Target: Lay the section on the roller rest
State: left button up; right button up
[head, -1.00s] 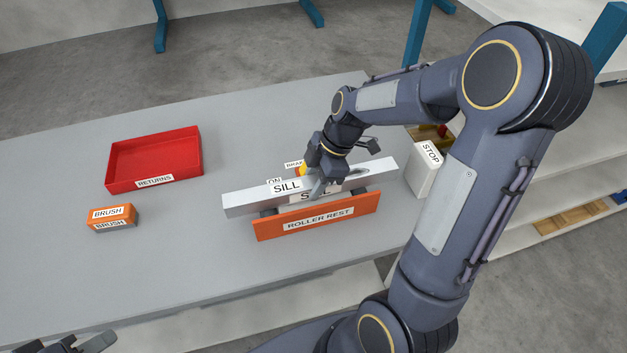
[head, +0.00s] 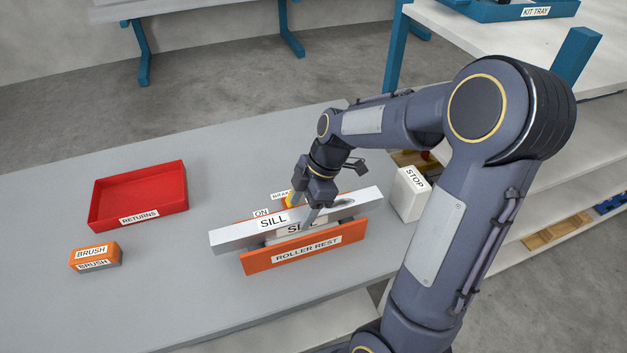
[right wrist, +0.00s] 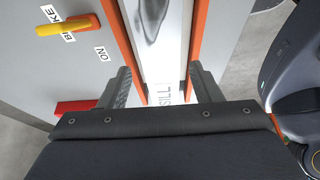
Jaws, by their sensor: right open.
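The section, a long pale metal bar labelled SILL (head: 235,236), lies lengthwise along the orange roller rest (head: 345,240) in the head view. In the right wrist view the section (right wrist: 160,70) runs between the rest's two orange side plates (right wrist: 197,30). Its left end sticks out past the rest. My right gripper (head: 312,214) is over the middle of the section. Its jaws are open, with one finger on each side of the bar in the right wrist view (right wrist: 162,88). Whether the bar touches the rollers is hidden. My left gripper is out of view.
A yellow brake handle (right wrist: 68,27) stands behind the rest, by BRAKE and ON labels. A white STOP block (head: 410,193) is off the rest's right end. A red RETURNS tray (head: 180,205) and an orange brush (head: 95,256) are at left, with clear table between.

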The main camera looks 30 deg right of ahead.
jog(key=v, duration=1)
jog(key=s+a+m+t, duration=0.2)
jog(key=s+a+m, duration=0.2)
jog(key=s+m, duration=0.4)
jog(key=s+a+f+m+t, duration=0.1)
jog(key=s+a+m, duration=0.3)
jog(key=s+m, duration=0.4)
jog(key=shift+a+f+m+t+h, duration=0.3)
jog(key=shift+m+t, duration=0.2)
jog(key=shift+t, duration=0.2)
